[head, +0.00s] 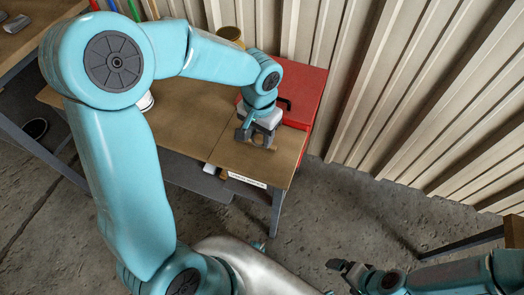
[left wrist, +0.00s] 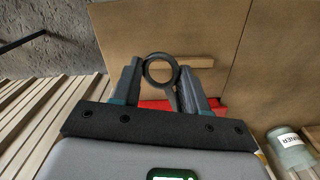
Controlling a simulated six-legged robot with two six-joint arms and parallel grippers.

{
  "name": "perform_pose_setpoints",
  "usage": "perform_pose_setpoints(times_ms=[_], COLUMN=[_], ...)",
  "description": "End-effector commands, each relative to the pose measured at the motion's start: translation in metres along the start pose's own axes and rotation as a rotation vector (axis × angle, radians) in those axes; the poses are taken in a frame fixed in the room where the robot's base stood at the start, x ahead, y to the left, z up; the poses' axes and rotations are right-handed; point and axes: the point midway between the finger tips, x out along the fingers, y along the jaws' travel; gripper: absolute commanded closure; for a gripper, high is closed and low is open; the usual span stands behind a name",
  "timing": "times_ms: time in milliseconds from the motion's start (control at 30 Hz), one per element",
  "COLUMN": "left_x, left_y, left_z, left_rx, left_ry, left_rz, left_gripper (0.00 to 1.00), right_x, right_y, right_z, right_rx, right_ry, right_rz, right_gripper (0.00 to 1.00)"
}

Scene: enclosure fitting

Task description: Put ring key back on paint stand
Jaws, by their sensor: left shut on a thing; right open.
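My left gripper (head: 256,138) is above the right part of a brown-topped table (head: 190,125), beside the red case. In the left wrist view, a dark ring key (left wrist: 147,75) sits between the fingertips of my left gripper (left wrist: 160,85), its ring pointing away from the palm and its shank running back between the fingers. The gripper is shut on it. A small light label (head: 247,180) is on the table's front edge; its text is too small to read. I cannot tell which piece is the paint stand. My right gripper (head: 345,268) is open and empty, low over the floor.
A red case (head: 305,90) with a dark handle lies on the table behind my left gripper. A small wooden bar (left wrist: 198,62) is just past the fingertips. A labelled jar (left wrist: 288,150) stands lower right. Ribbed wall panels (head: 400,90) rise behind. Open concrete floor (head: 350,215) lies to the right.

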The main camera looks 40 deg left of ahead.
Motion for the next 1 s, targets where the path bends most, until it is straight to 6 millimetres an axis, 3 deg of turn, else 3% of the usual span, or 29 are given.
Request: perform_pose_setpoints(times_ms=[100,367,567,933,967,1000], left_x=[0.027,0.049,0.081,0.087,0.085,0.085], left_y=[0.001,0.003,0.004,0.004,0.004,0.004], left_z=[0.000,-0.002,-0.002,-0.002,-0.003,-0.003], left_rx=[0.000,0.001,0.001,0.001,0.001,0.001], left_ry=[-0.004,-0.001,-0.002,0.001,0.001,0.002], left_rz=[0.000,0.000,0.000,0.000,0.000,0.000], left_gripper=[0.86,0.86,0.86,0.86,0.50,0.37], right_x=[0.004,0.007,0.012,0.015,0.014,0.014], right_y=[0.002,0.003,0.004,0.006,0.005,0.005], right_z=[0.000,0.000,0.000,0.000,0.000,0.000], right_rx=[0.000,0.000,0.000,0.000,0.000,0.000], right_ry=[0.000,0.000,0.000,0.000,0.000,0.000], right_rz=[0.000,0.000,0.000,0.000,0.000,0.000], right_gripper=[0.00,0.00,0.00,0.00,0.00,0.00])
